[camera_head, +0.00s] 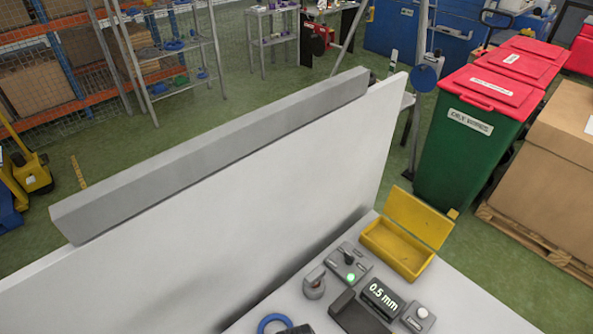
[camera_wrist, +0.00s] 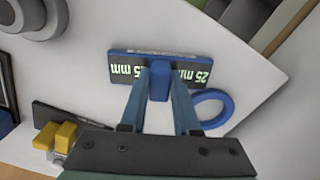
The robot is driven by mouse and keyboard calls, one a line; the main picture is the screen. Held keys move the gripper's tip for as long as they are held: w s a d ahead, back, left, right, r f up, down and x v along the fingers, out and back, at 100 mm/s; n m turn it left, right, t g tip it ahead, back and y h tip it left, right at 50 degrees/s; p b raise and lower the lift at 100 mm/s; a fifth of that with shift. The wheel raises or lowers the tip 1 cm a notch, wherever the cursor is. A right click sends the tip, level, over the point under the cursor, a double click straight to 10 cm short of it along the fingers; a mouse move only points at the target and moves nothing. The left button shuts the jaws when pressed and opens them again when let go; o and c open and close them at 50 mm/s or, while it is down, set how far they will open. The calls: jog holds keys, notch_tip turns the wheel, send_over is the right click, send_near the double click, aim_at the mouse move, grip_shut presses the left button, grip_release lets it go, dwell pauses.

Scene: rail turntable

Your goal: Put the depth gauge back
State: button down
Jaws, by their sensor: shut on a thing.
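In the wrist view, my gripper (camera_wrist: 160,85) is shut on a blue block at the middle of a dark bar with blue edges, which I take to be the depth gauge (camera_wrist: 122,68). The bar bears pale "25 mm" lettering on both sides of my fingers, partly hidden by them. A blue ring (camera_wrist: 212,108) shows right of my fingers, close to the bar; I cannot tell whether they touch. A blue ring also shows at the bottom edge of the head view (camera_head: 272,322). My gripper is not clearly visible there.
In the head view, an open yellow box (camera_head: 397,249) stands at the table's back corner. Near it are a grey unit with a green light (camera_head: 349,263), a dark "0.5 mm" display (camera_head: 382,298) and a grey button box (camera_head: 418,317). A tall white panel (camera_head: 290,200) rises at left.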

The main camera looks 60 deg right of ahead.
jog(key=shift+f, duration=0.15)
jog(key=c, duration=0.6)
grip_release()
jog(key=shift+c, duration=0.2)
notch_tip(320, 180, up, 12)
jog(key=shift+r+b, duration=0.2)
jog(key=shift+b, duration=0.1)
